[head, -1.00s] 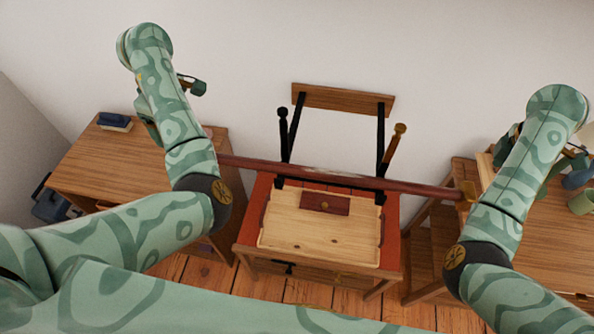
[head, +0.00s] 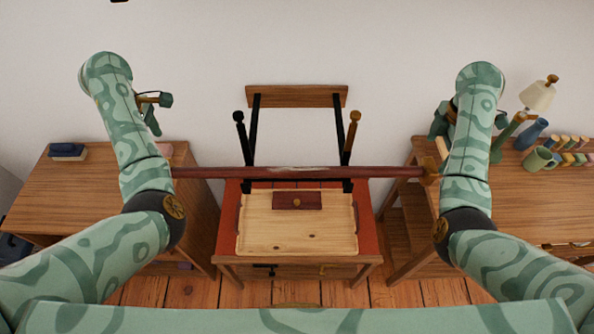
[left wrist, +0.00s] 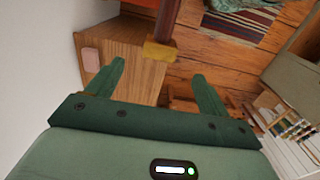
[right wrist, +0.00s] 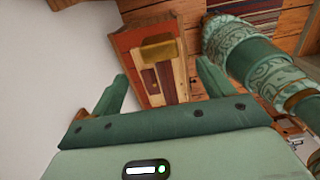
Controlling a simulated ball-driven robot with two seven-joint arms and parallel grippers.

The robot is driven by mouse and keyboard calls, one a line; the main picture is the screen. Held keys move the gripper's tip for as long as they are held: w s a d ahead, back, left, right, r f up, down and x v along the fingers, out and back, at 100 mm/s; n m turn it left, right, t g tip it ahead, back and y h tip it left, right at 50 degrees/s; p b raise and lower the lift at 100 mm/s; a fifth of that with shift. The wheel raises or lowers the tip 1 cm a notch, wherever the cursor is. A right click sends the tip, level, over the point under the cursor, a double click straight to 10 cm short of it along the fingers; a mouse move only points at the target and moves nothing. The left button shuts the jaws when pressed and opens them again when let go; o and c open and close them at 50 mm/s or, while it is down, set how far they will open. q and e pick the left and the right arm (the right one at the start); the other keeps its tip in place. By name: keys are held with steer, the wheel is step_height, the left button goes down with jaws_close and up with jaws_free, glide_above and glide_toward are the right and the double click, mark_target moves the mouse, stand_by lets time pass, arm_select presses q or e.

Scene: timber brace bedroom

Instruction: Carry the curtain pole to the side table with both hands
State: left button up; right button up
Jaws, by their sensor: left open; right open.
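The curtain pole (head: 300,172) is a long dark red-brown rod. It lies level across the head view, on two black bracket arms below a wall board. A gold end piece (head: 430,171) shows at its right; my left arm covers its left end. My left gripper (head: 152,112) is open and empty. In the left wrist view the pole's gold end (left wrist: 160,52) is beyond the fingertips. My right gripper (head: 441,120) is open and empty. In the right wrist view a gold end (right wrist: 160,48) is ahead, between the fingers' lines. I cannot tell which furniture is the side table.
A red-topped table (head: 367,225) with a pale wooden tray (head: 300,240) stands under the pole. A wooden desk (head: 70,190) is at left, with a blue item on it. The wall is behind.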

mark_target(429, 165)
arm_select(q)
step_height(429, 165, down, 10)
steer(key=shift+r, duration=0.1)
arm_select(e)
step_height(429, 165, down, 10)
steer(key=shift+r, duration=0.15)
arm_select(q)
jaws_close()
arm_select(e)
jaws_close()
arm_select(q)
steer(key=shift+r, duration=0.1)
arm_select(e)
steer(key=shift+r, duration=0.1)
